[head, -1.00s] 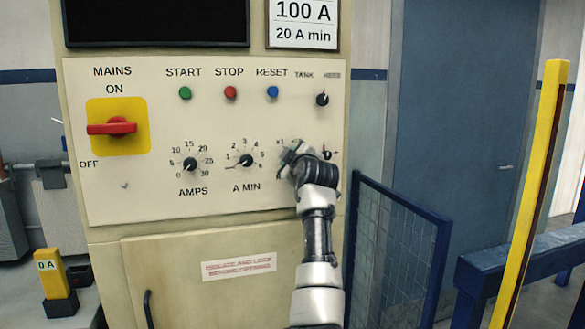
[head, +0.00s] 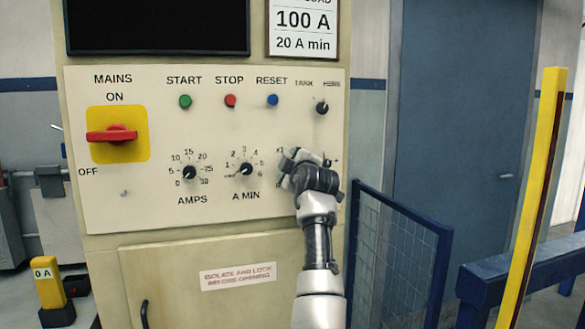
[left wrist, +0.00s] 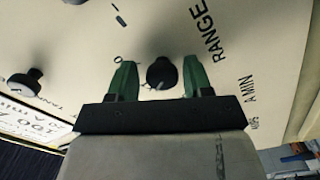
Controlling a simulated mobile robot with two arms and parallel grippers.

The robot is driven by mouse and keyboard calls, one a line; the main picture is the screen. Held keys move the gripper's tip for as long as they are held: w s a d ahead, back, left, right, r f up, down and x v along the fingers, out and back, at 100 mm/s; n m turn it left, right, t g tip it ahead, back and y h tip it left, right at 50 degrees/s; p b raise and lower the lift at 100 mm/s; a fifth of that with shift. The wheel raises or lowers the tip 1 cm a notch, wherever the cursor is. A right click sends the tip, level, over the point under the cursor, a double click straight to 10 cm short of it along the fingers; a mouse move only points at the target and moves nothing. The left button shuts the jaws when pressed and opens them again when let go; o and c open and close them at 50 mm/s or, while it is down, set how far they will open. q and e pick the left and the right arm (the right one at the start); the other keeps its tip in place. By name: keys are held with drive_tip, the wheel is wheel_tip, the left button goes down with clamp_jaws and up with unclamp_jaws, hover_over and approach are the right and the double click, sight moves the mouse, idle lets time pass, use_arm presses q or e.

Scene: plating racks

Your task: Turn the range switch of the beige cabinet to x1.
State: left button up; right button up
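The beige cabinet (head: 225,222) faces me with its control panel. In the head view my left gripper (head: 289,163) is at the panel's lower right and hides the range switch; the x1 mark shows just beside it. In the left wrist view the range switch (left wrist: 161,73) is a round black knob near the RANGE lettering. My left gripper (left wrist: 157,78) has one green finger on each side of the knob, with a visible gap at both sides. It is open. The knob's pointer direction is too dark to tell. My right gripper is not in view.
The red mains handle (head: 112,135), AMPS knob (head: 189,172), A MIN knob (head: 246,168) and TANK/HERE knob (head: 322,108) are on the same panel. A blue mesh barrier (head: 398,255) and a yellow post (head: 533,200) stand to the right.

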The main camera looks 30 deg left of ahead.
use_arm(q)
drive_tip(key=shift+o, duration=0.5)
drive_tip(key=shift+f, duration=0.1)
drive_tip(key=shift+d, duration=0.1)
drive_tip(key=b+v, duration=0.3)
drive_tip(key=v, duration=0.7)
drive_tip(key=shift+s+d, duration=0.15)
drive_tip(key=shift+d, duration=0.05)
